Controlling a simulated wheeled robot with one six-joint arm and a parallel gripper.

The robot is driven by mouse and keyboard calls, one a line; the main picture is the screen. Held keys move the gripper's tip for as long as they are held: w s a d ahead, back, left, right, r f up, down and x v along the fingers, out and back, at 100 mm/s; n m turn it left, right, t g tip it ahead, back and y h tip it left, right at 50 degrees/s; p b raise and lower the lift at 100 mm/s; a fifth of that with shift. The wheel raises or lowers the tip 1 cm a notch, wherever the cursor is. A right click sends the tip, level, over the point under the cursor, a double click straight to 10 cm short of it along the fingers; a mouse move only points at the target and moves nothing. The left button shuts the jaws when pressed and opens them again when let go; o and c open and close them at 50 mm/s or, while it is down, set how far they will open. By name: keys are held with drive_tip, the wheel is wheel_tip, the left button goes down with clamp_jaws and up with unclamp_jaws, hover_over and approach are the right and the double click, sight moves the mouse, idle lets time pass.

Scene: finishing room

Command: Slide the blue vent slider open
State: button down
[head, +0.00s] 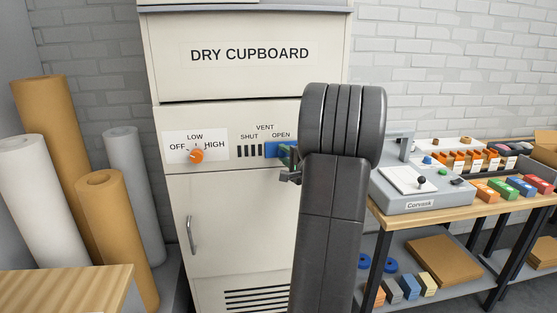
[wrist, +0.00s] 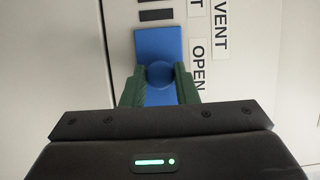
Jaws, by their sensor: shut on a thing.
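The blue vent slider (head: 272,149) is on the front of the dry cupboard, below the word OPEN, at the right end of the vent strip. Dark slots (head: 249,151) show uncovered under the word SHUT. My gripper (head: 288,158) is at the slider, partly hidden behind my arm in the head view. In the wrist view the blue slider plate (wrist: 157,43) has a round knob (wrist: 159,75). The green fingers of my gripper (wrist: 160,88) stand on both sides of the knob and are shut on it.
An orange dial (head: 196,156) marked OFF, LOW and HIGH sits left of the vent. The cupboard's lower door has a handle (head: 191,235). Paper rolls (head: 59,140) stand at the left. A workbench (head: 440,213) with a grey machine (head: 417,190) stands at the right.

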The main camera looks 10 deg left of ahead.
drive_tip(key=shift+d, duration=0.15)
drive_tip(key=c, duration=1.1)
unclamp_jaws()
drive_tip(key=shift+d, duration=0.2)
drive_tip(key=shift+c, duration=0.2)
drive_tip(key=shift+a, duration=0.1)
drive_tip(key=b+v, duration=0.2)
drive_tip(key=v, duration=1.1)
drive_tip(key=shift+s+b, duration=0.3)
drive_tip(key=p+x, duration=0.3)
drive_tip(key=x, duration=1.1)
drive_tip(key=shift+a+r, duration=0.1)
drive_tip(key=shift+s+a+p, duration=0.25)
drive_tip(key=shift+a+p, duration=0.05)
drive_tip(key=shift+a, duration=0.25)
